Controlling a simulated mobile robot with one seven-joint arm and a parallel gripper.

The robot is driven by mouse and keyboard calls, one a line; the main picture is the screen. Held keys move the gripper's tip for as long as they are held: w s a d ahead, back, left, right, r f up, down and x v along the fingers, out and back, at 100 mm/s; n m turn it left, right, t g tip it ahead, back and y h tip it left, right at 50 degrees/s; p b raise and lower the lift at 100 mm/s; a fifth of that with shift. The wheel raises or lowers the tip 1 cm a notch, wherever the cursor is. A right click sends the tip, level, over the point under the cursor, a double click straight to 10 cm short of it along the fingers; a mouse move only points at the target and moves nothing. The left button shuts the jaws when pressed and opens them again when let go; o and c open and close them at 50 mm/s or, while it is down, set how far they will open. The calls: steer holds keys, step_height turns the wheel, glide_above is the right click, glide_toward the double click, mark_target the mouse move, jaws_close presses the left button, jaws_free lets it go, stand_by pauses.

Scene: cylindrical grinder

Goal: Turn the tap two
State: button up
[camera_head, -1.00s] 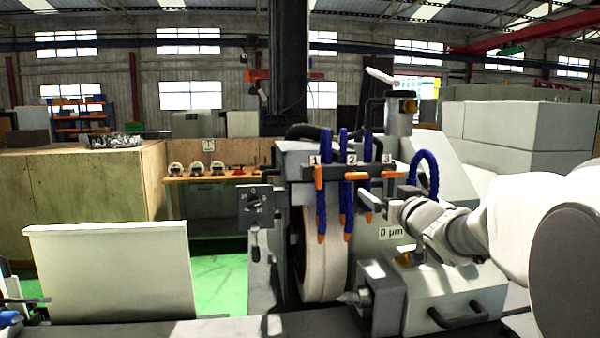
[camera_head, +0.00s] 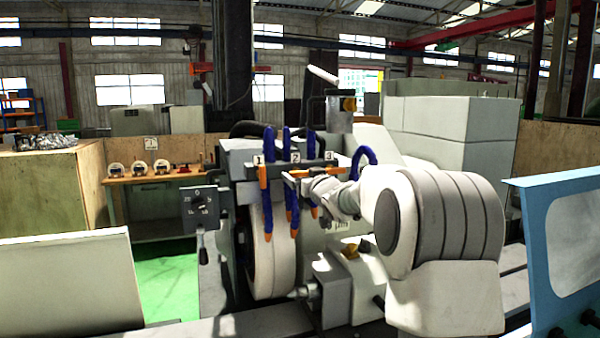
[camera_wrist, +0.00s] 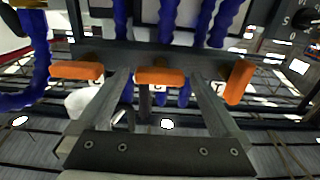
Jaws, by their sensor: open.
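Three taps sit in a row on a dark bar under the labels 1, 2 and 3. Tap two (camera_head: 298,173) has an orange handle lying level; in the wrist view it is the middle handle (camera_wrist: 160,77). Tap one (camera_head: 263,176) has its handle hanging down, seen at the right of the wrist view (camera_wrist: 239,82). Tap three's handle (camera_wrist: 78,70) lies level at the left of the wrist view. My gripper (camera_wrist: 160,92) is open, its fingers on either side of tap two's handle. I cannot tell whether they touch it.
Blue hoses (camera_head: 267,215) with orange tips hang below the bar, close to my gripper. The grinding wheel (camera_head: 270,265) stands behind them. A switch panel (camera_head: 200,208) is to the left. A blue-framed panel (camera_head: 540,260) stands at the right.

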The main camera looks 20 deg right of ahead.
steer(key=shift+w, duration=1.05)
steer(key=shift+c, duration=0.3)
steer(key=c, duration=1.2)
